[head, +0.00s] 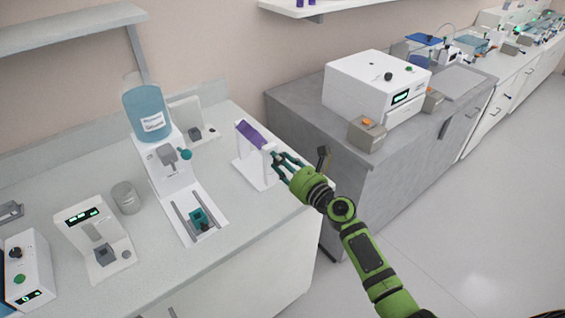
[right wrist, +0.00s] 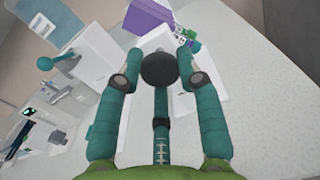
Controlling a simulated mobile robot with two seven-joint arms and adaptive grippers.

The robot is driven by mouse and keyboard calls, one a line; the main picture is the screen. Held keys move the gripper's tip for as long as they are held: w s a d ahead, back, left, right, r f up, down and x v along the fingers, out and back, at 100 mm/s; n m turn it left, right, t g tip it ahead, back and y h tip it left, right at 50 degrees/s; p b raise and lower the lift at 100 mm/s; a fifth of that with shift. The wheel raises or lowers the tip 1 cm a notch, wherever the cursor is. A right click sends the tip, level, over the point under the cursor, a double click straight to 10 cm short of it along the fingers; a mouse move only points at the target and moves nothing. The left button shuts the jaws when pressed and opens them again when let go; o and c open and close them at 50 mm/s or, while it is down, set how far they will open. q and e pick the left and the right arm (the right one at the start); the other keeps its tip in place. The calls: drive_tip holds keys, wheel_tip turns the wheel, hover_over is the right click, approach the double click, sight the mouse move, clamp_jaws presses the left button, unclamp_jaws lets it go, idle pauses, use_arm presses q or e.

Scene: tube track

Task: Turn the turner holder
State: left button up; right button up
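The turner holder is a white stand (head: 247,169) with a purple rack (head: 251,133) across its top, on the counter right of the blue-bottle dispenser. The purple rack also shows at the top of the right wrist view (right wrist: 150,18). A round dark knob (right wrist: 159,69) faces my right wrist camera. My right gripper (head: 280,161), green with teal fingers, is at the holder's right end. In the right wrist view its fingers are spread apart on both sides of the knob; any contact is hard to see. My left gripper is not in view.
Left of the holder stand a dispenser with a blue bottle (head: 147,112), a grey cylinder (head: 126,198) and a white device (head: 92,238). A grey bench with a white box machine (head: 375,87) is on the right. The counter in front of the holder is clear.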

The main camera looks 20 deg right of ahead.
drive_tip(key=shift+f+n, duration=0.2)
drive_tip(key=shift+n, duration=0.1)
drive_tip(key=shift+w+d+r+n+b, duration=0.15)
drive_tip(key=shift+n+b, duration=0.85)
drive_tip(key=shift+n, duration=3.85)
drive_tip(key=shift+s+a+r+n+b, duration=0.15)
drive_tip(key=shift+n+b, duration=0.8)
drive_tip(key=shift+n, duration=3.95)
drive_tip(key=shift+w+d+r+n+b, duration=0.15)
drive_tip(key=shift+n+b, duration=0.85)
drive_tip(key=shift+n, duration=3.85)
drive_tip(key=shift+r, duration=0.15)
drive_tip(key=o, duration=1.1)
drive_tip(key=shift+o, duration=0.2)
